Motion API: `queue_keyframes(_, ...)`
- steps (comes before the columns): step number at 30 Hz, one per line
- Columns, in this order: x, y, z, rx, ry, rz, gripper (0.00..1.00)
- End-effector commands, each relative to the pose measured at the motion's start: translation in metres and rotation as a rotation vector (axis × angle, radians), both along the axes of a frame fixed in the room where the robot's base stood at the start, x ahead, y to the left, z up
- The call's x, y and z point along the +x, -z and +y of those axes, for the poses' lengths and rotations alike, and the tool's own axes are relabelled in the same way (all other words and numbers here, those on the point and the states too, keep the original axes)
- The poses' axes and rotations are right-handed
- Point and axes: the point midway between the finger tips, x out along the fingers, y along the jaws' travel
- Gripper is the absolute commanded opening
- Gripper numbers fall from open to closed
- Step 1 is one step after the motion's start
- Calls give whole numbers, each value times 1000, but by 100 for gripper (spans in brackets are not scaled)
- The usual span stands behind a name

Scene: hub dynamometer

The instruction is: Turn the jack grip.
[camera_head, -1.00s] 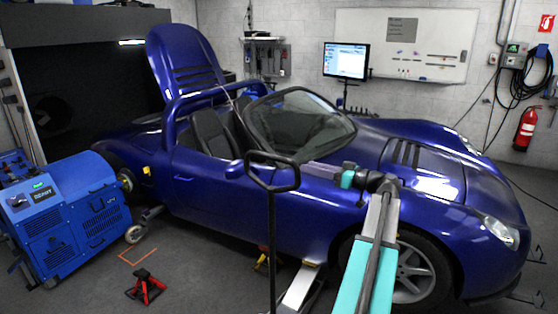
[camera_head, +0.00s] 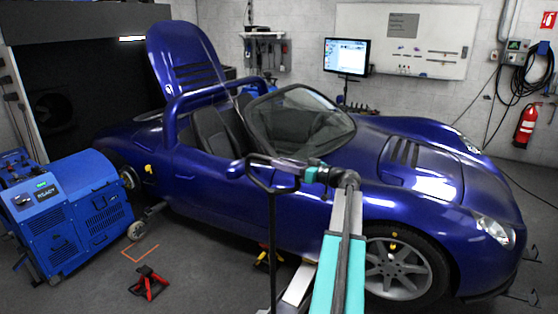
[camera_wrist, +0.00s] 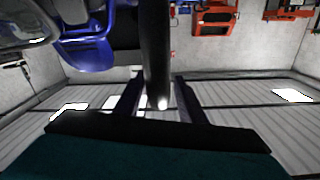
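The jack grip is a black angular loop (camera_head: 272,187) on top of a thin upright pole, standing in front of the blue car's side. My gripper (camera_head: 282,161) reaches in from the right, at the height of the loop's upper bar, and overlaps it in the head view. In the wrist view a dark bar (camera_wrist: 155,50), which looks like part of the grip, runs between my two spread fingers (camera_wrist: 159,100). Gaps show on both sides of the bar. Whether a finger touches it I cannot tell.
The blue car (camera_head: 225,205) stands close behind the grip and my arm. A blue dynamometer unit (camera_head: 75,215) is at its rear wheel.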

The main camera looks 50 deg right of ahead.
Motion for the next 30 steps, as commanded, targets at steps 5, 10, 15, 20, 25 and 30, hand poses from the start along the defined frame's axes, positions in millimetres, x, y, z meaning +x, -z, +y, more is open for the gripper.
queue_keyframes(5, 14, -1, 3, 0, 0, 0, 36)
queue_keyframes(10, 18, 0, 4, 0, 1, 0, 36)
queue_keyframes(15, 18, 0, 4, 0, 1, 0, 36)
queue_keyframes(20, 17, 0, 3, 0, 1, 0, 18)
queue_keyframes(25, 17, 0, 3, 0, 1, 0, 0)
queue_keyframes(30, 17, 0, 3, 0, 1, 0, 0)
